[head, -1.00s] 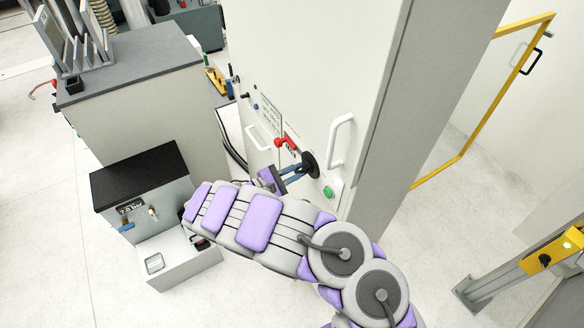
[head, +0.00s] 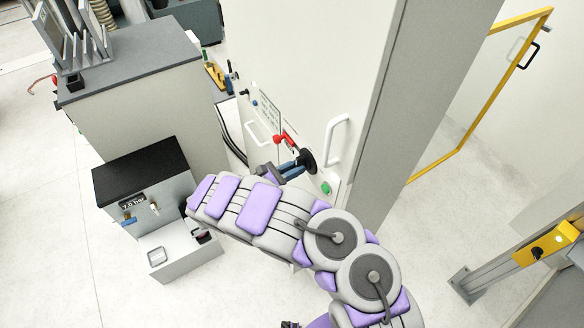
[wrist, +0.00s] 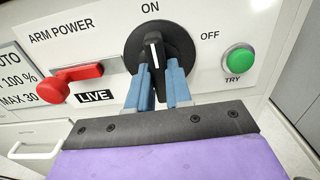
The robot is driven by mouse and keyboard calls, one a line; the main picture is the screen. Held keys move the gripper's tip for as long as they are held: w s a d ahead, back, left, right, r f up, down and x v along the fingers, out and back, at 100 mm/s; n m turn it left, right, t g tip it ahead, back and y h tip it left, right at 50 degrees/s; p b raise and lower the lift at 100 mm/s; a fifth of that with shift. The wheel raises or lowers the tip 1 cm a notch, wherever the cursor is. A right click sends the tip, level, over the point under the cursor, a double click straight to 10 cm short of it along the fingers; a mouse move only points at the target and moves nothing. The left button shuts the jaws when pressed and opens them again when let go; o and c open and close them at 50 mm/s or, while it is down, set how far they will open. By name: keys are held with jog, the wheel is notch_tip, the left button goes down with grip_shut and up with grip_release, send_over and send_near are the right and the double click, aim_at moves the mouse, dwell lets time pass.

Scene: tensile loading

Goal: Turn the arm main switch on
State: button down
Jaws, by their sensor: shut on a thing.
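A red lever (wrist: 70,82) with a LIVE label sits left of the switch. A green TRY button (wrist: 239,60) sits to its right. A white door handle (head: 336,140) stands out near the cabinet edge. A low box with a black top (head: 140,175) stands left of my arm.

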jog(key=shift+w+r, duration=0.1)
jog(key=shift+r, duration=0.05)
jog(key=c, duration=1)
grip_release()
jog(key=shift+d, duration=0.15)
jog(key=shift+c, duration=0.2)
jog(key=v, duration=1.7)
jog(key=shift+a, duration=0.25)
